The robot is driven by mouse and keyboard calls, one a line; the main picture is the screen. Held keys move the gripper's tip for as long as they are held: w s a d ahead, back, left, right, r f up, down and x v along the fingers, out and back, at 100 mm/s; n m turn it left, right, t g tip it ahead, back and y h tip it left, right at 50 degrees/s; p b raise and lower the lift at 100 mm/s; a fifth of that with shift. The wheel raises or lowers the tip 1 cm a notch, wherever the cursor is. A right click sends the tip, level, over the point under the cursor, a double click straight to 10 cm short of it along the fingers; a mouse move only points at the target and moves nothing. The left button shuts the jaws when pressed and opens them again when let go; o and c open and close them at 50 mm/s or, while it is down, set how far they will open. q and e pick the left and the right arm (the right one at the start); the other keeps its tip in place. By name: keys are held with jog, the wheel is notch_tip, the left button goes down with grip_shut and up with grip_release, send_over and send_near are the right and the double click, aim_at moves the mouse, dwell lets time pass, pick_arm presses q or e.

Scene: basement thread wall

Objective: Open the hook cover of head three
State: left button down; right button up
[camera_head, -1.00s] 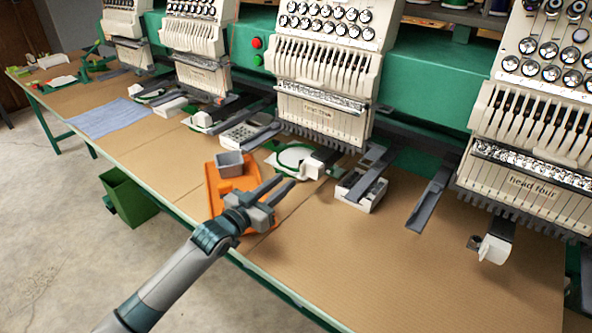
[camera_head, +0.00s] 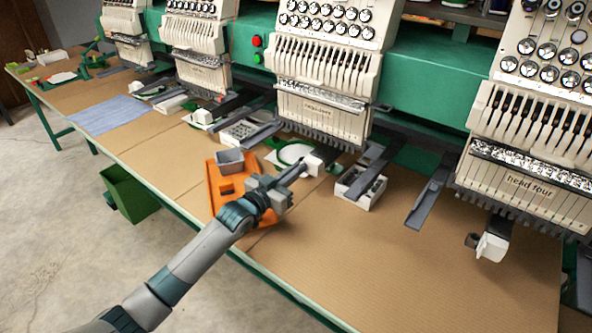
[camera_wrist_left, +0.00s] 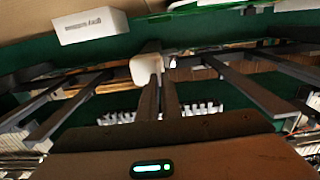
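Head three (camera_head: 318,117) is the large white embroidery head in the middle of the head view. Its white hook cover (camera_head: 314,162) sticks out low in front of the green arm end, beside a round white hoop (camera_head: 295,153). My left gripper (camera_head: 303,167) reaches up to the cover from the front left, its fingertips at or very near it. In the left wrist view the two fingers (camera_wrist_left: 160,90) lie close together, with the white cover (camera_wrist_left: 146,69) just beyond their tips. The gripper looks shut, with nothing seen between the fingers. My right gripper is not in view.
An orange tray (camera_head: 214,197) with a grey bin (camera_head: 230,162) lies under my left arm. White boxes of small parts stand left (camera_head: 238,133) and right (camera_head: 359,190) of the cover. Head four (camera_head: 530,180) hangs at right. The table's front right is clear.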

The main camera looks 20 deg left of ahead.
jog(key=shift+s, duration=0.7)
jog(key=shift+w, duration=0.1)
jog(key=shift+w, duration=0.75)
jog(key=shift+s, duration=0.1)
